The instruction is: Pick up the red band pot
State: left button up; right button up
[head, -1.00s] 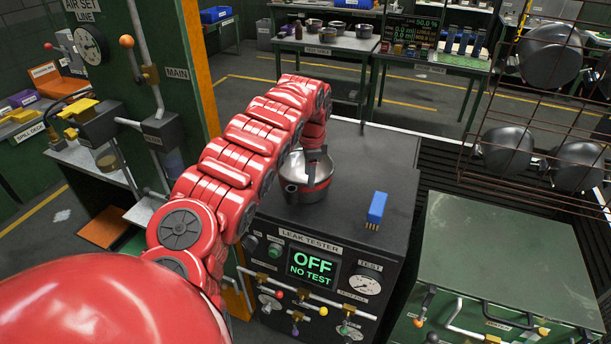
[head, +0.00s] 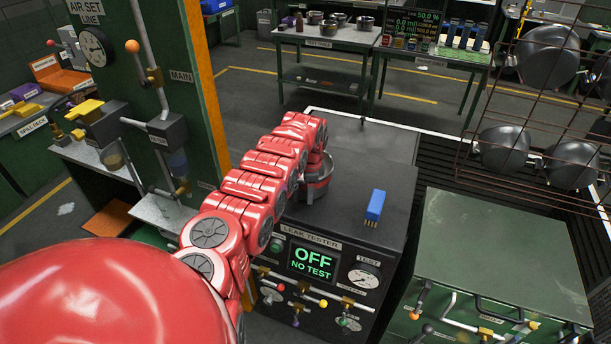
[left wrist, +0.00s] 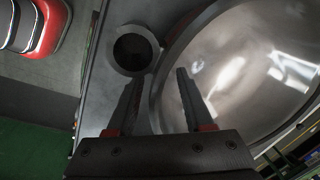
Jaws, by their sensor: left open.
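The red band pot (head: 322,173) is a grey metal pot with a red band, standing on top of the black leak tester. My red left arm hides its left part in the head view. My left gripper's fingers are hidden by the wrist there. A large shiny round metal surface (left wrist: 235,75), seemingly the pot, lies close beyond and beside the right finger. Contact cannot be told. My right gripper is in neither view.
A green cabinet (head: 500,245) stands at the right, below a wire rack with hanging pots (head: 503,150). A small round dark opening (left wrist: 133,50) shows near the left finger.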

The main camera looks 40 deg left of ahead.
pick_arm(q)
grip_shut()
dwell(1.4)
